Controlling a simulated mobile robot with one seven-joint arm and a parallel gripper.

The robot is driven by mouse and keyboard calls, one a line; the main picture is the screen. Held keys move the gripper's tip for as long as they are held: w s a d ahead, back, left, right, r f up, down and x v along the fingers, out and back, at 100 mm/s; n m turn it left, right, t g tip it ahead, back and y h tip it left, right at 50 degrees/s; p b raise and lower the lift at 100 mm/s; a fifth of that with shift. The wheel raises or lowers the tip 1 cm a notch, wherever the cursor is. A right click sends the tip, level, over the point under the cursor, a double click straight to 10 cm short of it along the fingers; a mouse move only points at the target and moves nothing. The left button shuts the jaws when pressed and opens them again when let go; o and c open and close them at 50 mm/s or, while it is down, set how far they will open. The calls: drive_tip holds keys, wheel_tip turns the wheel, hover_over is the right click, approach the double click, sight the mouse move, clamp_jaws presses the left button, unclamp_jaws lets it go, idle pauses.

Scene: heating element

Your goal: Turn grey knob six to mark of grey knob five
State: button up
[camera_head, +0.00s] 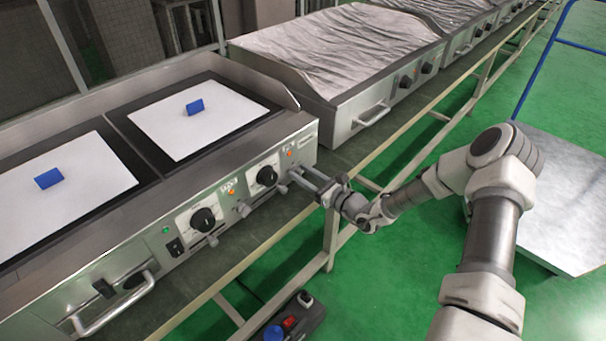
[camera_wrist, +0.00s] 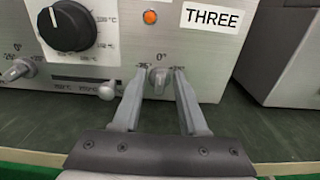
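My gripper (camera_wrist: 158,74) is open, with one finger on each side of a small grey knob (camera_wrist: 158,78) on the panel below the THREE label. Gaps show between the knob and both fingers. The knob looks about upright, near a 0° mark, with angle marks to either side. Farther left in the wrist view is another grey knob (camera_wrist: 18,70), tilted, with a 0° mark above it. A grey slider-like knob (camera_wrist: 107,90) sits between them. No knob numbers are readable. In the head view, my gripper (camera_head: 300,176) is at the panel's right end and hides the knob there.
A black dial (camera_wrist: 67,26) with temperature marks and an orange light (camera_wrist: 150,17) are above the grey knobs. Other black dials (camera_head: 203,220) line the front panel to the left. A second appliance (camera_head: 340,70) stands to the right across a gap.

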clamp_jaws()
drive_tip(key=shift+m+p, duration=0.3)
drive_tip(key=shift+p, duration=0.1)
drive_tip(key=shift+r+m+p, duration=0.1)
drive_tip(key=shift+m+p, duration=0.5)
drive_tip(key=shift+p, duration=0.05)
drive_tip(key=m+p, duration=0.2)
drive_tip(key=m, duration=0.1)
drive_tip(key=shift+w+d+p, duration=0.1)
drive_tip(key=shift+d+p, duration=0.05)
drive_tip(key=shift+p, duration=0.15)
drive_tip(key=m+p, duration=0.1)
drive_tip(key=m, duration=0.3)
drive_tip(key=shift+f+p, duration=0.2)
drive_tip(key=shift+p, duration=0.1)
drive_tip(key=shift+w+d+f+m+p, duration=0.1)
drive_tip(key=shift+m+p, duration=0.15)
drive_tip(key=shift+m, duration=0.5)
drive_tip(key=shift+f+m+p, duration=0.1)
drive_tip(key=shift+m+p, duration=0.1)
drive_tip(key=shift+m, duration=0.55)
